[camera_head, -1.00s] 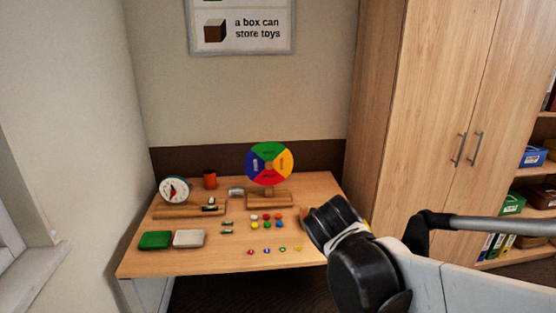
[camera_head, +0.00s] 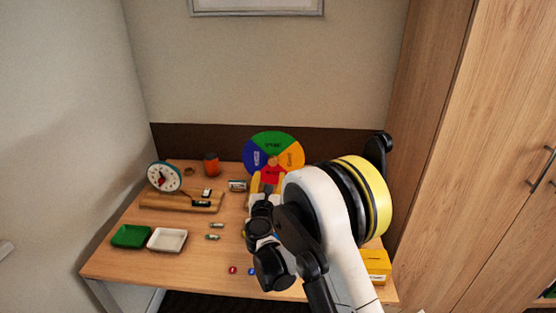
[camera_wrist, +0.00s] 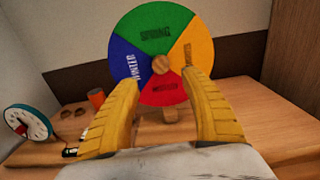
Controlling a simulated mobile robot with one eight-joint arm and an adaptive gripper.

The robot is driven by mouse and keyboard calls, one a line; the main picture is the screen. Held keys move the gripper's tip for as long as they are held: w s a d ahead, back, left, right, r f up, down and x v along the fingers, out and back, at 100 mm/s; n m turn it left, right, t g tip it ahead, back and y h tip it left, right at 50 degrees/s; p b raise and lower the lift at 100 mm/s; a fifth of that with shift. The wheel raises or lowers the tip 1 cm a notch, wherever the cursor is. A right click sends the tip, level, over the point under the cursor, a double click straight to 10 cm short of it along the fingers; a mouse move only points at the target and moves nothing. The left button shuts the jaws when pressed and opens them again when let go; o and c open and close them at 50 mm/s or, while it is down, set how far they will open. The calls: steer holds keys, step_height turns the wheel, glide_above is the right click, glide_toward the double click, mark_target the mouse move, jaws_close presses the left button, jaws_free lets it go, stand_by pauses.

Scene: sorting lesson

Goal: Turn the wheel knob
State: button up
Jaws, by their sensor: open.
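The wheel is an upright disc (camera_head: 274,144) with green, orange, red and blue sectors at the back of the desk. It fills the upper middle of the wrist view (camera_wrist: 152,20), the green sector on top. The round wooden knob (camera_wrist: 161,64) is at its centre. My gripper (camera_head: 267,184) has yellow fingers; in the wrist view (camera_wrist: 160,85) they are spread apart and empty, pointing at the wheel. The knob appears between and beyond the fingertips. The gap to it cannot be judged. My arm hides the wheel's lower right and stand in the head view.
On the desk (camera_head: 205,268) left of my arm stand a toy clock (camera_head: 164,177), an orange cup (camera_head: 211,164), a green tray (camera_head: 131,236) and a white tray (camera_head: 166,240). A yellow box (camera_head: 376,264) is at the right. A wooden cabinet (camera_head: 500,150) stands beyond it.

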mark_target(273, 162)
steer(key=w+b, duration=0.1)
steer(key=w, duration=0.3)
steer(key=w+b, duration=0.2)
steer(key=w, duration=0.3)
steer(key=shift+w+d, duration=0.2)
steer(key=shift+w, duration=0.1)
steer(key=shift+c, duration=0.6)
jaws_close()
